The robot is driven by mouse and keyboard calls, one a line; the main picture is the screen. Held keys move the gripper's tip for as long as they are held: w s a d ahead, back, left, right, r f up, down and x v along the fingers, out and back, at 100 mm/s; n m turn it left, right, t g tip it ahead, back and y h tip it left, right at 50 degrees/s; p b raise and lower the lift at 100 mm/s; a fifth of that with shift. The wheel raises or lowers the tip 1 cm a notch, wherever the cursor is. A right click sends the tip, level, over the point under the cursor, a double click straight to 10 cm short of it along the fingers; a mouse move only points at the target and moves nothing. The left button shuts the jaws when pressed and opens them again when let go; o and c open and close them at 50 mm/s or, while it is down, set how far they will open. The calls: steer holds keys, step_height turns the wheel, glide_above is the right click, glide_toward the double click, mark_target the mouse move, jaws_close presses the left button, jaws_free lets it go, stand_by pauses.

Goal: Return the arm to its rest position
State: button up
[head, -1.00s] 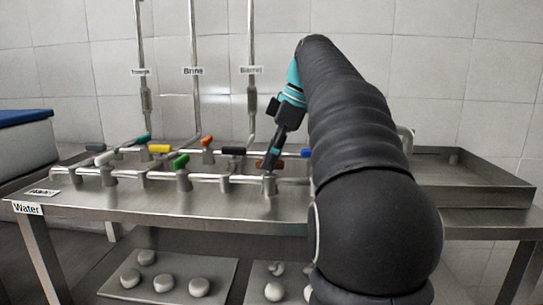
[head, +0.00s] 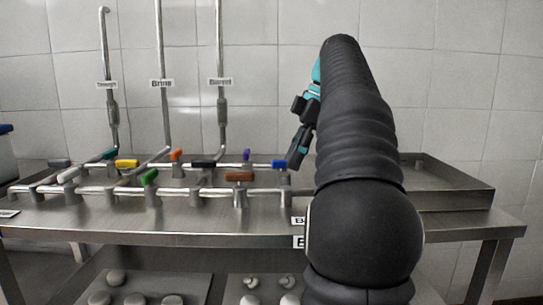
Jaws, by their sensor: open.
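My arm, in a black ribbed sleeve, rises at the right of the head view and bends over toward the pipework. My gripper (head: 294,160) points down near the right end of the valve row, beside the blue handle (head: 279,164). It is open and nothing shows in it. In the picture it lies right of the brown handle (head: 238,176), which is in clear view. Whether the fingertips touch the blue handle or the pipe cannot be told from this angle.
A steel table (head: 190,222) carries pipes with several coloured valve handles, including a green one (head: 149,177). Labelled upright pipes (head: 221,60) stand behind, near the tiled wall. A steel tray (head: 450,187) is at the right. A lower shelf holds pale rounded objects.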

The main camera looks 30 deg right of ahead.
steer(key=shift+s+d, duration=0.5)
steer(key=shift+d, duration=0.25)
steer(key=shift+a, duration=0.1)
